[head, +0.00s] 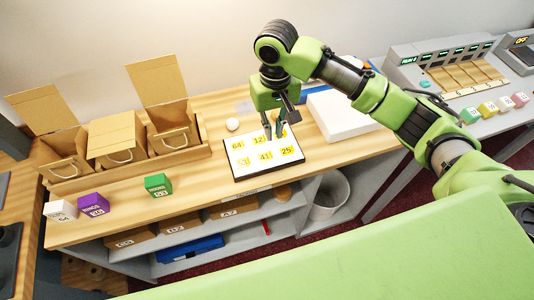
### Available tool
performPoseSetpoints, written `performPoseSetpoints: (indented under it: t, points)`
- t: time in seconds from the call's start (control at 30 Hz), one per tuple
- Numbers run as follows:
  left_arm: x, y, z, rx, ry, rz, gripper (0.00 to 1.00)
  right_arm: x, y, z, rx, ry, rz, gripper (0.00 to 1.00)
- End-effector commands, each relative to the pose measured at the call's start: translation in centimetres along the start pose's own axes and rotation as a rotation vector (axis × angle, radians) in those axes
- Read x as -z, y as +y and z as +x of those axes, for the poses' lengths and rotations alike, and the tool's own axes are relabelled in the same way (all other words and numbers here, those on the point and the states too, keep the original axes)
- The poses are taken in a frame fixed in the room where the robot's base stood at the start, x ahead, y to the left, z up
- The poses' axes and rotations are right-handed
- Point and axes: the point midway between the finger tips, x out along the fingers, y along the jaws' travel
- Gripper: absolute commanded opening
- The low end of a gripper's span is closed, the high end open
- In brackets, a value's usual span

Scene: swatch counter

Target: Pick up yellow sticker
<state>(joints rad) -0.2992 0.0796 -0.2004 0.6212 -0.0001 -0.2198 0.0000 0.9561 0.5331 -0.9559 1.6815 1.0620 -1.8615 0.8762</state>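A white board with a dark edge (240,170) lies on the wooden counter. It carries several yellow stickers with black numbers, among them 64 (237,145), 12 (258,140), 41 (265,156) and 25 (286,150). My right gripper (274,131) points down over the far right part of the board. Its two dark fingers are apart, and I see nothing between them. It hides part of the upper row of stickers. I cannot tell whether the fingertips touch the board. My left gripper is not in view.
White (61,211), purple (93,205) and green (158,185) blocks stand near the counter's front edge.

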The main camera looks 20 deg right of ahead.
Motion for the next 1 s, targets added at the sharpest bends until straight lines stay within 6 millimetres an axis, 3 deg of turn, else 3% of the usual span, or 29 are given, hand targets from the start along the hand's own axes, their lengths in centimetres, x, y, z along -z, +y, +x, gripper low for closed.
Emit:
performPoseSetpoints:
  t: [0.2,0.43,0.7,1.0]
  points:
    - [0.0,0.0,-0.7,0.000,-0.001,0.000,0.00,0.0,0.0,3.5,0.000,-0.002,0.000,0.11]
    - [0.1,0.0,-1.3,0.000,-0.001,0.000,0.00,0.0,-0.1,5.1,-0.001,-0.001,-0.002,0.11]
    - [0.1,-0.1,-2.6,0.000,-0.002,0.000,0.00,0.0,-0.4,8.9,0.001,0.000,-0.002,0.11]
    - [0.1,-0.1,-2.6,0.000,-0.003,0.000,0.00,0.0,-0.3,9.7,0.000,0.002,-0.003,0.11]
